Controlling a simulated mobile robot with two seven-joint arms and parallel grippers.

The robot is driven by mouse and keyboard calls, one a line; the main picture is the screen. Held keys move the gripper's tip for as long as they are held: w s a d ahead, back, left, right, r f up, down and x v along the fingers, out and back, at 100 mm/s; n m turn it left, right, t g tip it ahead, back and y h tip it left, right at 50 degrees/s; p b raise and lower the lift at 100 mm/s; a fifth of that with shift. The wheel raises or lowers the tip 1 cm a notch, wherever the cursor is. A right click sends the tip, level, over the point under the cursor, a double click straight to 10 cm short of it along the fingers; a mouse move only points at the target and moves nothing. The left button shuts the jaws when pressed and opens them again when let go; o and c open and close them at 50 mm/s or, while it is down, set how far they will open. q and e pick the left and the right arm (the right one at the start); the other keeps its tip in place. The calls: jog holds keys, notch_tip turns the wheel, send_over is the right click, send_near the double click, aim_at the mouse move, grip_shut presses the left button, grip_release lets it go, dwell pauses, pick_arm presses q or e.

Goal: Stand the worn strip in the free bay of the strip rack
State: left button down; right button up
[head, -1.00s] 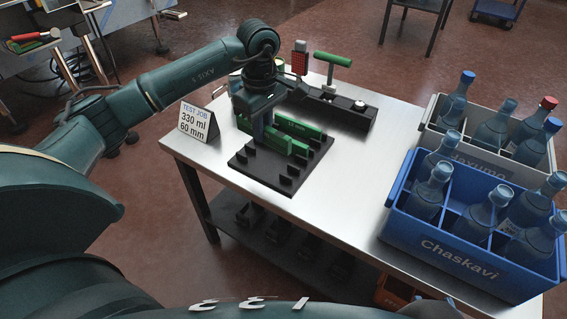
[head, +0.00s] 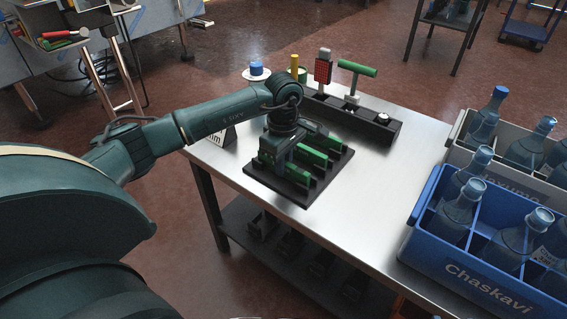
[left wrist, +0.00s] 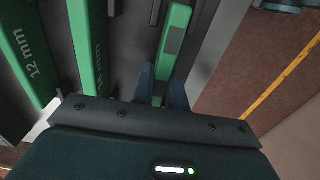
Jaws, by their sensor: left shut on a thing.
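My left gripper (head: 272,168) is low over the black strip rack (head: 312,203), at its left side in the head view. It is shut on a green strip with a dark patch on its top, the worn strip (left wrist: 177,32), seen between the fingers in the left wrist view. Beside it in that view are two other green strips, one (left wrist: 24,55) marked 12 mm and one (left wrist: 85,50) with a partly hidden mark. The held strip lies roughly parallel to them near the rack's edge. I cannot tell whether it is seated in a bay. My right gripper is not in view.
A black holder (head: 385,129) with a green T-handled tool (head: 357,70) and a red-and-grey tool (head: 323,68) is behind the rack. A blue bottle crate (head: 436,250) and a grey crate (head: 456,140) stand at right. The steel table (head: 375,185) between is clear.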

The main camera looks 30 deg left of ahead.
pick_arm(q)
jog(key=c, duration=1.8)
grip_release()
jog(key=shift+f, duration=0.1)
jog(key=shift+c, duration=0.2)
jog(key=o, duration=0.4)
jog(key=shift+o, duration=0.2)
